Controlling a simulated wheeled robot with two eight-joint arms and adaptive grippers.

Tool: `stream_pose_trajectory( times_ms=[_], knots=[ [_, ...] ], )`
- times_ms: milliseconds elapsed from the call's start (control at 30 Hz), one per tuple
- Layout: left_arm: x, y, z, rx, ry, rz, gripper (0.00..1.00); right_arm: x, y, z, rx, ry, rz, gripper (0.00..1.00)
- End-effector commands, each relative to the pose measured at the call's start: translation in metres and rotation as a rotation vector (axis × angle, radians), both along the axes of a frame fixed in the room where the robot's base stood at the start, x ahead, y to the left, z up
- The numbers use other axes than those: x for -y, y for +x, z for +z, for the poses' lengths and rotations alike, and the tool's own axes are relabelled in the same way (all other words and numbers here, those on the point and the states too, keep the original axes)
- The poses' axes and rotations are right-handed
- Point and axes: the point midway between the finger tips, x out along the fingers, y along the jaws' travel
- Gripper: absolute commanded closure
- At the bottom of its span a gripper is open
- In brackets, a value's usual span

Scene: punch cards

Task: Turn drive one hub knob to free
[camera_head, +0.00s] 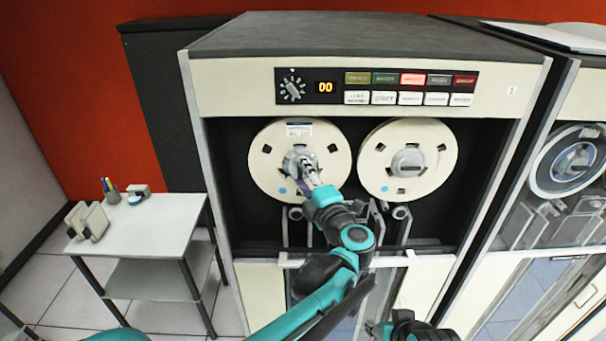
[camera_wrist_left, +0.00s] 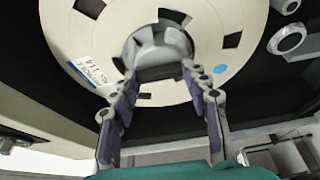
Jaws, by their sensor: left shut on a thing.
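Drive one (camera_head: 228,88) is the cream and dark cabinet in the middle. Its left reel (camera_head: 264,160) is a cream disc with a white label, a blue dot and dark slots. The hub knob (camera_wrist_left: 160,40) is a pale grey round knob at that reel's centre. My left gripper (camera_head: 303,165) is shut on the hub knob, one finger on each side, and partly hides it in the head view. The left wrist view shows the left gripper's fingers (camera_wrist_left: 164,88) against the knob. Part of my right arm shows at the bottom edge; its fingers are unclear.
A right reel (camera_head: 430,151) with its own hub sits close beside. Above are a rotary dial (camera_head: 291,88), an orange "00" display (camera_head: 325,88) and buttons, one lit red (camera_head: 412,79). A small side table (camera_head: 150,222) stands left. Another drive (camera_head: 575,105) stands right.

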Motion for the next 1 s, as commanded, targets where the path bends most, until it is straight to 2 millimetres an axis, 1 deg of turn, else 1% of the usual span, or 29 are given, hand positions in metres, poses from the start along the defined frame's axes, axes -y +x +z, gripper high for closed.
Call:
stream_pose_trajectory(
  times_ms=[200,567,600,667,1000],
  knots=[
    [-0.0005,-0.0002,-0.0001,0.000,-0.031,0.001,0.83,0.0000,0.0000,0.0010,0.000,0.000,0.000,0.60],
    [-0.0007,-0.0003,-0.0006,-0.001,-0.034,0.001,0.83,0.0000,-0.0001,0.0009,0.000,0.000,0.000,0.60],
    [-0.0007,-0.0003,-0.0006,-0.001,-0.034,0.001,0.49,0.0000,-0.0001,0.0009,0.000,0.000,0.000,0.60],
    [-0.0007,-0.0003,-0.0006,-0.001,-0.034,0.001,0.33,0.0000,-0.0001,0.0009,0.000,0.000,0.000,0.60],
    [0.0007,-0.0020,-0.0001,-0.001,-0.033,0.000,0.33,-0.0001,0.0000,0.0010,0.000,0.000,0.000,0.60]
  ],
)
